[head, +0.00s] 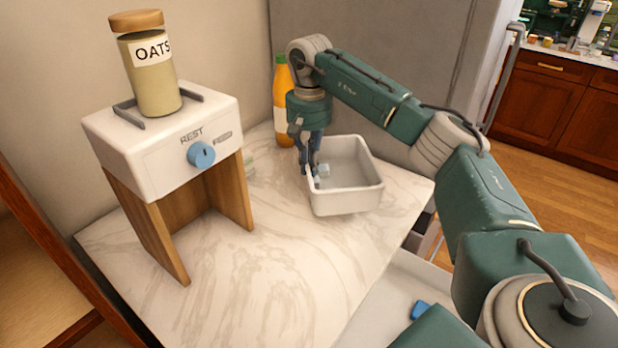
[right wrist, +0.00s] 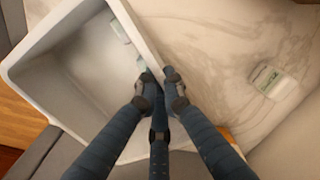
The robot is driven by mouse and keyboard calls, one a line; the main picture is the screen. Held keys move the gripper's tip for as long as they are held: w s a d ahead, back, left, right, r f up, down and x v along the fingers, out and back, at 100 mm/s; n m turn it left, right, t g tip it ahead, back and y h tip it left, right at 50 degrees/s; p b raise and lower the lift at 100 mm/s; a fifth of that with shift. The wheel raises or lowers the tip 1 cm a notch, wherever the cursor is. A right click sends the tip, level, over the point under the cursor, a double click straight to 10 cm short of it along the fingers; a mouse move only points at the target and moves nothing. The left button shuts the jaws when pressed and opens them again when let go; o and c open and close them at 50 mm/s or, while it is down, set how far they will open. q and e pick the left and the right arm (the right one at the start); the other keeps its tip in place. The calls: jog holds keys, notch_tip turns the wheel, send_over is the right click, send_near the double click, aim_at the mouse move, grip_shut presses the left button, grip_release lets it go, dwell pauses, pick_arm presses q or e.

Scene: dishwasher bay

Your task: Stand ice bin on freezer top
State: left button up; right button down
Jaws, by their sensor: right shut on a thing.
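The ice bin (head: 350,203) is a pale grey open box with a few ice cubes (head: 323,170) inside, near its left wall. It is over the right part of the white marble top (head: 250,285), near the right edge; I cannot tell whether it touches the marble. My right gripper (head: 313,172) points down and is shut on the bin's left wall. In the right wrist view the gripper (right wrist: 158,75) pinches the rim of the bin (right wrist: 60,75). The bin looks about level. I cannot tell for sure which surface is the freezer top. My left gripper is out of view.
A white dispenser (head: 125,150) on wooden legs, with an oats jar (head: 155,80) on it, stands left. An orange bottle (head: 281,85) is behind my gripper. A small labelled container (right wrist: 275,85) lies near the wall. The front-middle marble is clear.

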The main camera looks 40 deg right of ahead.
jog(key=shift+f, duration=0.4)
notch_tip(320, 180, down, 3)
jog(key=shift+f+p, duration=0.2)
jog(key=shift+p, duration=0.2)
jog(key=shift+f, duration=0.2)
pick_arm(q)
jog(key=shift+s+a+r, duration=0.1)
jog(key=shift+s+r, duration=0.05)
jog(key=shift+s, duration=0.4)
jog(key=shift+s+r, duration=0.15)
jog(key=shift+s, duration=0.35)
pick_arm(e)
jog(key=shift+f, duration=0.15)
jog(key=c, duration=1.9)
grip_release()
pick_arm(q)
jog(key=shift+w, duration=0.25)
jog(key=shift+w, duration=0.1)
